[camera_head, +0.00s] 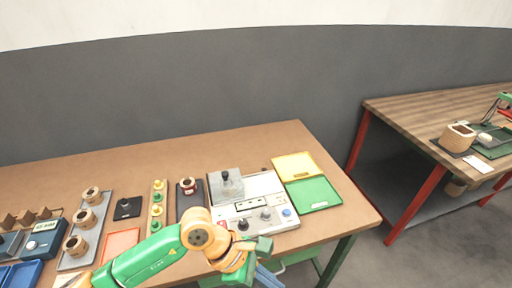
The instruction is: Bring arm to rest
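My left arm, green and orange, comes in from the bottom left and reaches across the front of the brown workbench (340,197). Its gripper (266,276) is at the bottom centre, low by the bench's front edge and in front of the grey test device (254,204). The grey-blue fingers point down and are partly cut off by the picture edge, so I cannot tell whether they are open or holding anything. My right gripper is not in view.
A grey tray (74,262) with several copper coils stands at left. A dark mat (181,205) holds another coil. Yellow (296,166) and green (312,195) trays lie at right. A second bench (415,108) stands at far right, with floor between.

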